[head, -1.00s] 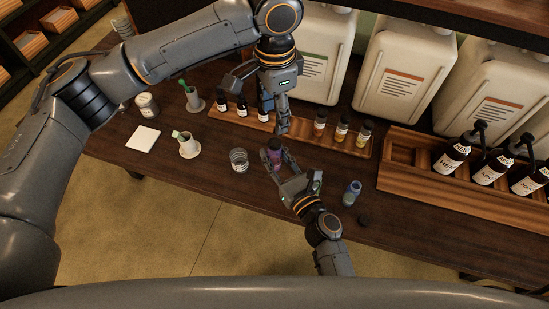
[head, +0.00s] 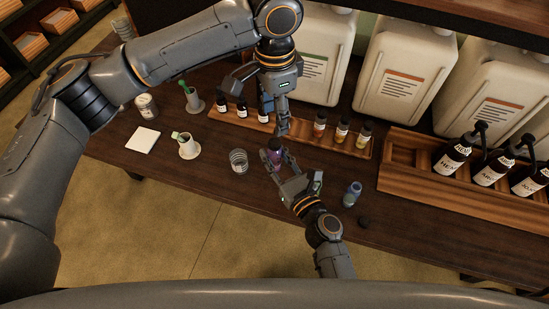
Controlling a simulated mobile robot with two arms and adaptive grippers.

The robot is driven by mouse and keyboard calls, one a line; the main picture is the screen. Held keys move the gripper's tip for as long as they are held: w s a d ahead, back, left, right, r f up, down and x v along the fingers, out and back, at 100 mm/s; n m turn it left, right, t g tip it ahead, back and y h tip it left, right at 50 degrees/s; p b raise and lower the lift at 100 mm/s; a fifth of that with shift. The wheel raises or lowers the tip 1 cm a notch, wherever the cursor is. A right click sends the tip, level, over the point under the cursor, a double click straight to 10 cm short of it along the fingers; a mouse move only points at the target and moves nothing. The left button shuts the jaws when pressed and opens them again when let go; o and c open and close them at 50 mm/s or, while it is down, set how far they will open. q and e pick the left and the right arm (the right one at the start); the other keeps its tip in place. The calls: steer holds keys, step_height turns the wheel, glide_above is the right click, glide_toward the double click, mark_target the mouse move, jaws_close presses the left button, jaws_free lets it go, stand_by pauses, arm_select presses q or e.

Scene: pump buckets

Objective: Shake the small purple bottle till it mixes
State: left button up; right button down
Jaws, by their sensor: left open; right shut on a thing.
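The small purple bottle (head: 273,156) has a dark cap and is between the fingers of my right gripper (head: 277,161). My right gripper is shut on it, over the middle of the table. The bottle looks about upright. I cannot tell how far it is above the table. My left gripper (head: 284,125) is open and empty, pointing down just above and behind the bottle, in front of the wooden rack. Its fingers are partly hidden from this angle.
A wooden rack (head: 240,122) with several small bottles stands behind. A glass (head: 239,161), a white cup (head: 187,147) and a white pad (head: 142,140) are to the left. A blue-green bottle (head: 352,193) and a dark cap (head: 365,221) are to the right. Large jugs (head: 400,80) stand at the back.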

mark_target(278, 149)
arm_select(q)
step_height(278, 149, up, 5)
steer(key=p, duration=0.3)
arm_select(e)
step_height(278, 149, up, 5)
steer(key=shift+r, duration=0.1)
arm_select(q)
step_height(278, 149, down, 7)
steer(key=b, duration=0.6)
arm_select(e)
step_height(278, 149, down, 7)
steer(key=shift+r, duration=0.1)
arm_select(q)
step_height(278, 149, up, 6)
steer(key=p, duration=0.6)
arm_select(e)
step_height(278, 149, up, 7)
steer(key=shift+f, duration=0.2)
arm_select(q)
step_height(278, 149, down, 6)
steer(key=b, duration=0.6)
steer(key=shift+f+b, duration=0.25)
steer(key=shift+b, duration=0.15)
arm_select(e)
step_height(278, 149, down, 7)
steer(key=shift+r, duration=0.15)
arm_select(q)
steer(key=shift+r, duration=0.25)
arm_select(e)
steer(key=shift+r, duration=0.2)
